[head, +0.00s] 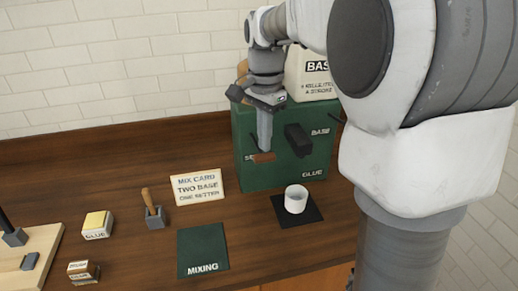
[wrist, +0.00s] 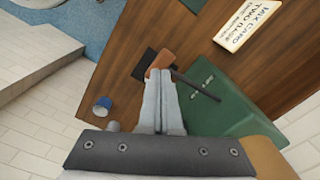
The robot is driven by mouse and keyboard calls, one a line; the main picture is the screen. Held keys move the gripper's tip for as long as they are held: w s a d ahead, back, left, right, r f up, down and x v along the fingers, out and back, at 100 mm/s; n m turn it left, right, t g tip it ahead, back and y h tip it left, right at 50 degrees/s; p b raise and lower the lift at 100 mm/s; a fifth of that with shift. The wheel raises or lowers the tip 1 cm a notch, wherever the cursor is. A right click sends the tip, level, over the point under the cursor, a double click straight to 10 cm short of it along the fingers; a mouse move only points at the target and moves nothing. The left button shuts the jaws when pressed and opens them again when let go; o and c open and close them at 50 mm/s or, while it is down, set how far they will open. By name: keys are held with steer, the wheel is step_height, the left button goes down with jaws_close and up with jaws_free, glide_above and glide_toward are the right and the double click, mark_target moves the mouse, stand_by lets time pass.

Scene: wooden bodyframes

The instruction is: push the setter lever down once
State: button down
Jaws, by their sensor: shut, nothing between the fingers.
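The green dispenser (head: 242,175) stands against the back wall with a partly hidden label starting "SE" at its left, BASE at upper right and GLUE at lower right. The setter lever, with a brown end (head: 263,157), is on its front left. My gripper (head: 265,147) is shut and empty, pointing down, its tips at or just above that brown end. In the wrist view the shut fingers (wrist: 161,75) reach to the brown end (wrist: 160,58); I cannot tell if they touch. The fingers hide part of the lever and its label.
A black lever block (head: 298,140) is close to the right of my gripper. A white cup (head: 295,199) stands on a black mat (head: 281,211) below. The mix card (head: 197,186) reads two base, one setter. A green mixing mat (head: 203,249) lies clear in front.

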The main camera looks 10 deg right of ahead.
mark_target(264, 155)
steer(key=shift+f, duration=0.15)
steer(key=shift+f+b, duration=2.15)
steer(key=shift+f, duration=1)
steer(key=shift+r, duration=0.1)
steer(key=shift+r+p, duration=2.95)
steer(key=shift+r, duration=0.3)
step_height(264, 155, up, 5)
steer(key=p, duration=0.4)
steer(key=shift+p, duration=0.3)
